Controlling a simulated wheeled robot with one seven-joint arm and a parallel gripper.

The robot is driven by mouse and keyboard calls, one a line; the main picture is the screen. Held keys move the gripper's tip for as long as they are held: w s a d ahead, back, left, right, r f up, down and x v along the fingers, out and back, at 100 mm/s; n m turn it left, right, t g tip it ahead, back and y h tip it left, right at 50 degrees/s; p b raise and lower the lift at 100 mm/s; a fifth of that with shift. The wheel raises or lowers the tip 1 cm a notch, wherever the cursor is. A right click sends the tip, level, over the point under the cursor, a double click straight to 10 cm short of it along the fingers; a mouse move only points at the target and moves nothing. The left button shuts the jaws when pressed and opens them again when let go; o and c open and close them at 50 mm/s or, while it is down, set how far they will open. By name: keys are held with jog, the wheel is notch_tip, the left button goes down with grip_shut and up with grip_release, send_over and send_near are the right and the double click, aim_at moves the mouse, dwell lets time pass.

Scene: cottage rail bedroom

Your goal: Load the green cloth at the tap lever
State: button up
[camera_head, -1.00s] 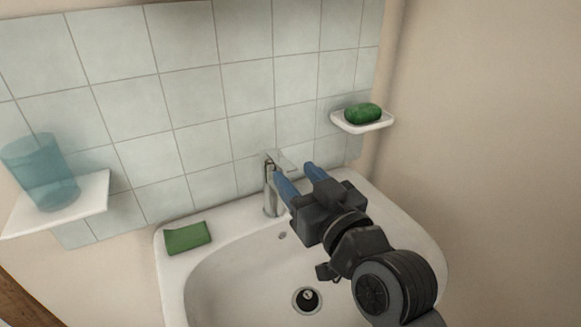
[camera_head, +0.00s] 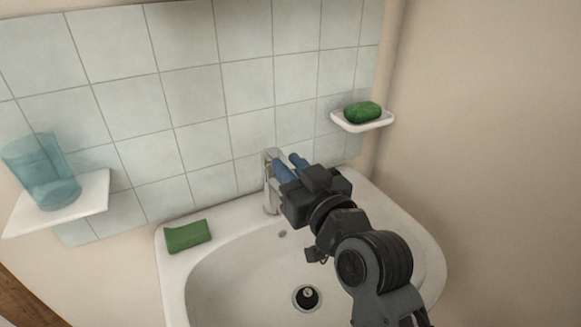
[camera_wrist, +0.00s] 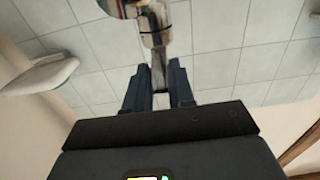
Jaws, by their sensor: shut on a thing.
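The chrome tap (camera_head: 269,196) stands at the back rim of the washbasin. My gripper (camera_head: 285,163) is at the top of the tap, its blue fingers on the tap lever, which they mostly hide in the head view. In the wrist view the lever (camera_wrist: 158,72) lies between the two fingertips, and my gripper (camera_wrist: 158,82) is shut on it. The green cloth (camera_head: 188,236) lies folded flat on the basin's left rim, apart from my gripper. The cloth is not in the wrist view.
The white washbasin (camera_head: 225,285) has an open bowl with a drain (camera_head: 306,297). A green soap (camera_head: 362,112) sits on a wall dish (camera_head: 345,124) at the right. A blue translucent cup (camera_head: 42,172) stands on a shelf (camera_head: 88,208) at the left. Tiled wall is close behind the tap.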

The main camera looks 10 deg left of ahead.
grip_shut()
jog(key=shift+r, duration=0.15)
jog(key=p, duration=0.2)
jog(key=shift+w+r+g+p, duration=0.1)
jog(key=shift+r+g+p, duration=0.2)
jog(key=shift+g+p, duration=0.1)
jog(key=shift+f, duration=0.2)
jog(key=o, duration=0.8)
grip_release()
jog(key=shift+c, duration=0.2)
